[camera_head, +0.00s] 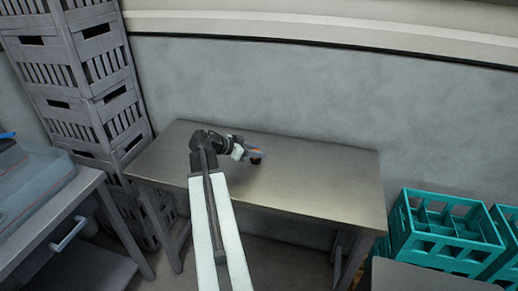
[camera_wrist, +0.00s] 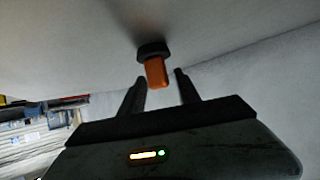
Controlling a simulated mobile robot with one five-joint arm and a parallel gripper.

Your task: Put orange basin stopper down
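The orange basin stopper (camera_wrist: 157,73) has an orange grip and a round black base. In the wrist view its base appears to rest against the pale tabletop, with a shadow around it. My gripper (camera_wrist: 160,78) has one finger on each side of the orange grip, with a narrow gap visible on both sides. In the head view, my gripper (camera_head: 250,152) is low over the metal table (camera_head: 320,184). The stopper (camera_head: 256,160) shows there as a small dark shape with a little orange, partly hidden by the gripper.
The table around the stopper is bare. A grey wall (camera_head: 300,90) stands behind it. Stacked grey crates (camera_head: 85,75) stand at the left, near a counter with a basin (camera_head: 35,185). Teal crates (camera_head: 440,235) stand at the right.

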